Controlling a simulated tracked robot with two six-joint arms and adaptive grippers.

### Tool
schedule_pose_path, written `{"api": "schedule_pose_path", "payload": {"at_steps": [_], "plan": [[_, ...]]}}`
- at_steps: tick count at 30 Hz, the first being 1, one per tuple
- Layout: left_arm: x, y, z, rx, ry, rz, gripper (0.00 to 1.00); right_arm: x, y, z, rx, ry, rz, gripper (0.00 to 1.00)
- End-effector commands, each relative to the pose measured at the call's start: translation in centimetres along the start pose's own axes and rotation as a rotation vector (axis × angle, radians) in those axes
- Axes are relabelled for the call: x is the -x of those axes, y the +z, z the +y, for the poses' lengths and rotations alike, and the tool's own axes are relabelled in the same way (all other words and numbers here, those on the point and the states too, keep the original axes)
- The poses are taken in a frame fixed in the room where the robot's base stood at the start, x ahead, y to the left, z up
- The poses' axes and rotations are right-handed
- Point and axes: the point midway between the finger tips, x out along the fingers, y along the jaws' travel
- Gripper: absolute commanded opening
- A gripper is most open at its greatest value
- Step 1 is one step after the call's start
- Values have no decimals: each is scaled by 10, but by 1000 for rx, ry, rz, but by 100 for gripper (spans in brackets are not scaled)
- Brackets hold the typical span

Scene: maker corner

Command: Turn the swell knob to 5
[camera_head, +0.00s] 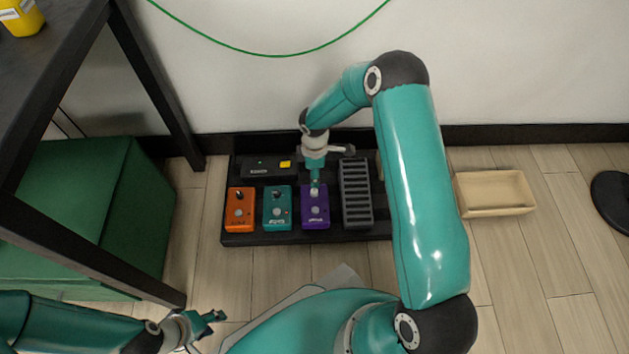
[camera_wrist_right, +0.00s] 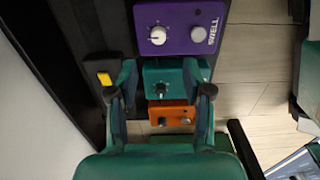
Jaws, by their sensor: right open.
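The purple swell pedal (camera_head: 315,214) stands on the black pedalboard (camera_head: 262,240). In the right wrist view the same purple pedal (camera_wrist_right: 178,14) bears the word SWELL. Its white swell knob (camera_wrist_right: 158,35) and grey footswitch (camera_wrist_right: 199,33) show clearly there; the knob's setting is too small to read. My right gripper (camera_head: 315,188) reaches down over the purple pedal in the head view. In the right wrist view its fingers (camera_wrist_right: 161,70) are apart, and the knob lies beyond their tips, apart from them. My left gripper (camera_head: 212,320) is at the lower left, away from the pedals; its jaws are unclear.
A teal pedal (camera_head: 277,218) and an orange pedal (camera_head: 240,221) stand left of the purple one. A grey ribbed pedal (camera_head: 356,200) stands right of it. A black box with a yellow mark (camera_head: 258,169) is behind. A beige tray (camera_head: 492,207) lies on the floor, right.

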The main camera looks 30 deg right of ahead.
Motion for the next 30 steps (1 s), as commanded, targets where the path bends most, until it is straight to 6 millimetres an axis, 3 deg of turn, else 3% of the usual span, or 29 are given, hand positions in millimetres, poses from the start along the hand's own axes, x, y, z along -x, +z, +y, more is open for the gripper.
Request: {"api": "schedule_pose_path", "payload": {"at_steps": [6,20,26,30], "plan": [[0,0,0,0,0,0,40,17,0,-1,-1,-1,0,50],[-1,0,0,0,0,0,40,17,0,-1,-78,-1,0,50],[0,0,0,0,0,0,40,18,0,4,-441,11,3,50],[2,0,1,0,0,0,40,20,-2,13,-829,30,15,50]]}}
